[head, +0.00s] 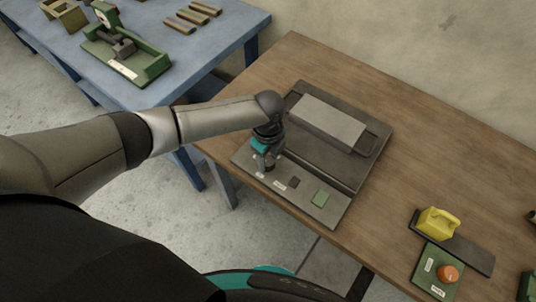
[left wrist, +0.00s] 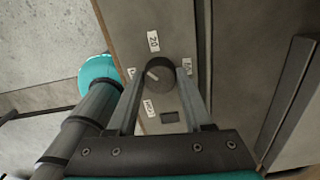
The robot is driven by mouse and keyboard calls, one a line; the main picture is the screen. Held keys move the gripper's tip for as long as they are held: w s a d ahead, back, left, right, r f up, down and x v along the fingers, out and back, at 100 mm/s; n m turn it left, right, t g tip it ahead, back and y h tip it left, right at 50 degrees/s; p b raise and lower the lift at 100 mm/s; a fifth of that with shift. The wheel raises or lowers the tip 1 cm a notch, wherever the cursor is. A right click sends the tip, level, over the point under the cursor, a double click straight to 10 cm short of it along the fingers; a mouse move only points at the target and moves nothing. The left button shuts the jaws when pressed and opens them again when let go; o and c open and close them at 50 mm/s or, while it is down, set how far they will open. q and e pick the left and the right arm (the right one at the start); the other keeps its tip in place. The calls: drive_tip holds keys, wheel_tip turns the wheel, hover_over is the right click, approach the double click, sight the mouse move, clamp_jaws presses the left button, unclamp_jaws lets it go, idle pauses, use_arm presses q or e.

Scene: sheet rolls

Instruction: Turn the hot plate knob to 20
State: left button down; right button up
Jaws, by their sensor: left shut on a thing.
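The hot plate (head: 320,160) is a flat grey unit on the wooden table, with a control panel along its near side. Its dark round knob (left wrist: 160,72) shows in the left wrist view, with small white labels around it. The label 20 (left wrist: 153,41) is just above the knob. A white pointer mark lies on the left part of the knob's face, off the 20 label. My left gripper (head: 265,160) is over the panel's left end, its fingers (left wrist: 160,76) closed on both sides of the knob. In the head view the gripper mostly hides the knob. My right gripper is out of view.
A light grey block (head: 328,122) lies on the hot plate. The panel has a green button (head: 320,197). A yellow padlock-like object (head: 437,222) and an orange button (head: 448,273) are at right. A blue table (head: 190,60) with a green machine stands at left.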

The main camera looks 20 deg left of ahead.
sight(268, 160)
use_arm(q)
drive_tip(key=m, duration=0.3)
drive_tip(key=shift+m, duration=2.2)
drive_tip(key=shift+c, duration=1.5)
unclamp_jaws()
wheel_tip(268, 160, up, 15)
drive_tip(key=p, duration=0.3)
drive_tip(key=shift+r, duration=0.15)
